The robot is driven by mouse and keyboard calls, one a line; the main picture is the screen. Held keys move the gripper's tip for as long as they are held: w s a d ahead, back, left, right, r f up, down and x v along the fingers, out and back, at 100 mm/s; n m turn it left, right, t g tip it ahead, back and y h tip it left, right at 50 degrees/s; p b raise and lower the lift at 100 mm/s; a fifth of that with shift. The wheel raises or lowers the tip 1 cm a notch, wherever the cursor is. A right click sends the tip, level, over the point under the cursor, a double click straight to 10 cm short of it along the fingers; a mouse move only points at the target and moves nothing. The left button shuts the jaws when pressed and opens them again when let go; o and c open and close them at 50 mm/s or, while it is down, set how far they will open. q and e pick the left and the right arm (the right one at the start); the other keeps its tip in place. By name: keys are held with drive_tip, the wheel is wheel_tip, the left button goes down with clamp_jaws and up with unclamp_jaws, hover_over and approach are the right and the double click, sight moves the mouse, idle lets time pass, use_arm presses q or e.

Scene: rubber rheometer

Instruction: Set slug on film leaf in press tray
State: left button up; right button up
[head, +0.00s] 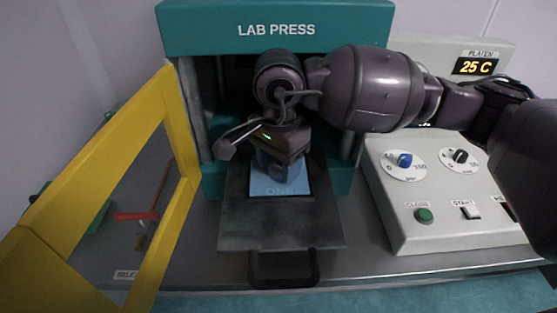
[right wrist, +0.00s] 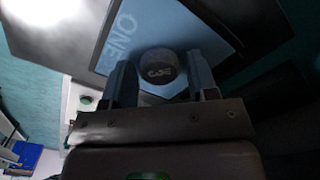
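The slug (right wrist: 158,72) is a short dark grey cylinder with pale marks on its end face. It is upright over the blue film leaf (head: 268,188), which lies in the dark metal press tray (head: 240,225). My right gripper (right wrist: 160,80) is low over the leaf, with one finger on each side of the slug. A narrow gap shows beside the right-hand finger, so it looks slightly open around the slug. The slug seems to rest on the leaf, but its underside is hidden. In the head view my gripper mostly covers it. My left gripper is not in view.
The teal lab press (head: 275,30) rises behind the tray. A yellow-framed guard door (head: 155,105) stands open at left. The control box (head: 440,200) with knobs and buttons is at right. The tray's black handle (head: 283,280) sticks out at the front.

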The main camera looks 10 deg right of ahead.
sight(279, 166)
drive_tip(key=shift+o, duration=0.7)
drive_tip(key=shift+r, duration=0.1)
drive_tip(key=shift+r, duration=0.2)
wheel_tip(279, 166, up, 12)
drive_tip(key=p, duration=0.5)
drive_tip(key=shift+f, duration=0.1)
drive_tip(key=shift+s, duration=0.15)
